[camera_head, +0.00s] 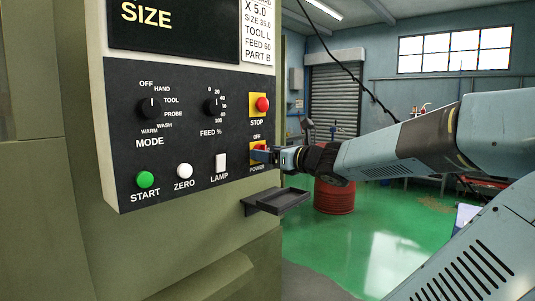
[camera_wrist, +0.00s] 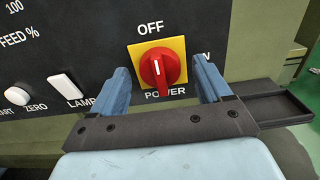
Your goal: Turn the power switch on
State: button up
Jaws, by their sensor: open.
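The power switch (camera_wrist: 160,68) is a red rotary knob on a yellow square plate (camera_wrist: 178,46). In the wrist view its white mark points up toward the OFF label; a label at its right is partly hidden by a finger. My gripper (camera_wrist: 160,74) is open, with one blue finger on each side of the knob. There are visible gaps between fingers and knob, and I cannot tell how far the tips reach. In the head view my gripper (camera_head: 264,155) is at the plate from the right and partly covers the switch.
The black panel also carries a red STOP button (camera_head: 262,104), a white LAMP rocker (camera_head: 221,162), a ZERO button (camera_head: 184,171), a green START button (camera_head: 145,180) and MODE (camera_head: 150,108) and FEED (camera_head: 211,106) knobs. A dark tray (camera_head: 278,200) juts out below my gripper.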

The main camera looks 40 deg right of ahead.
jog(key=shift+w, duration=0.5)
jog(key=shift+c, duration=0.3)
